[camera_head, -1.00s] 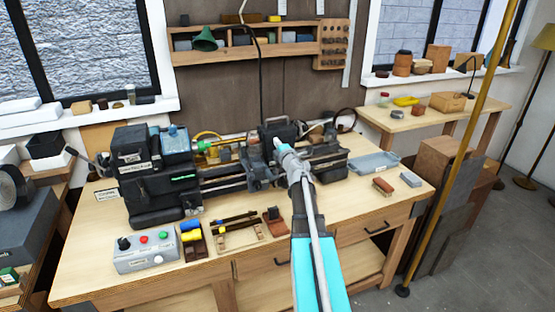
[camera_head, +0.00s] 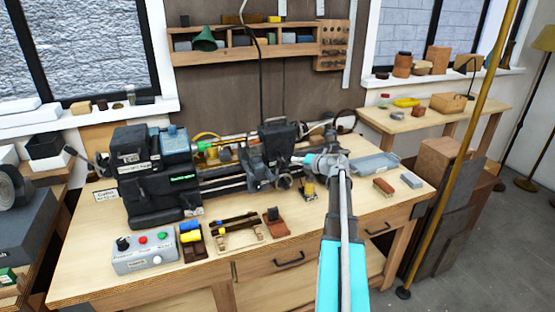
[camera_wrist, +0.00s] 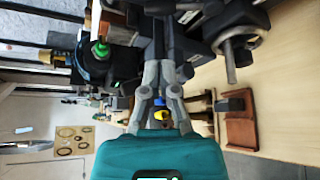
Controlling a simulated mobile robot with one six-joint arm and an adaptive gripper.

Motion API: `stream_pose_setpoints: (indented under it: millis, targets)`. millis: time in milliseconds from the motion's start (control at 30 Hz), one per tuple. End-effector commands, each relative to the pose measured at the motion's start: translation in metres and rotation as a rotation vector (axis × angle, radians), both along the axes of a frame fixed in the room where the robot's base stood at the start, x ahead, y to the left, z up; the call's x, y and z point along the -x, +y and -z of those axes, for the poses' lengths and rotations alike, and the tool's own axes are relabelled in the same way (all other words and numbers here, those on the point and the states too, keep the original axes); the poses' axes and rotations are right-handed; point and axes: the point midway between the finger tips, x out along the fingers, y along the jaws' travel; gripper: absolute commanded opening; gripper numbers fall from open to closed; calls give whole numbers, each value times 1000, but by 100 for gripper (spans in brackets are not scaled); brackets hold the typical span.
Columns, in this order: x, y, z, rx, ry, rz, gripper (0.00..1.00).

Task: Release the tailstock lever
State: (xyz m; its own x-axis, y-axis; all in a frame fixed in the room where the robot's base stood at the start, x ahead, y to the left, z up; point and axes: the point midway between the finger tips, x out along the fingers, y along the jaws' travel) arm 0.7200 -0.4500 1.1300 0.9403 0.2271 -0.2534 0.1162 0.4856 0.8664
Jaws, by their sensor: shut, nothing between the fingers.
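The lathe (camera_head: 158,170) stands on the wooden bench. A dark block that looks like its tailstock (camera_head: 278,136) sits towards its right end, with a pale shaft running right from it. I cannot make out the tailstock lever for certain in either view. My gripper (camera_head: 302,160) is at the right part of the lathe, pointing left, in front of and below that block. In the wrist view my gripper (camera_wrist: 159,62) has its fingers together with nothing seen between them. Dark lathe parts lie just beyond the fingertips; contact cannot be told.
A handwheel with a handle (camera_wrist: 236,45) is close on the right in the wrist view. A grey-blue tray (camera_head: 376,163) lies right of my wrist. A control box (camera_head: 145,254) is at the front left. A brass pole (camera_head: 455,150) rises at the right.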

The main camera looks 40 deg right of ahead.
Motion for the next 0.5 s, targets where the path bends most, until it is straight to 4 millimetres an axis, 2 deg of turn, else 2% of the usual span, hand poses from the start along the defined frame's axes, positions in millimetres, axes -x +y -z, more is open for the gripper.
stream_pose_setpoints:
  millis: [500]
  targets:
    - [-5,1,2,1,1,-2,0]
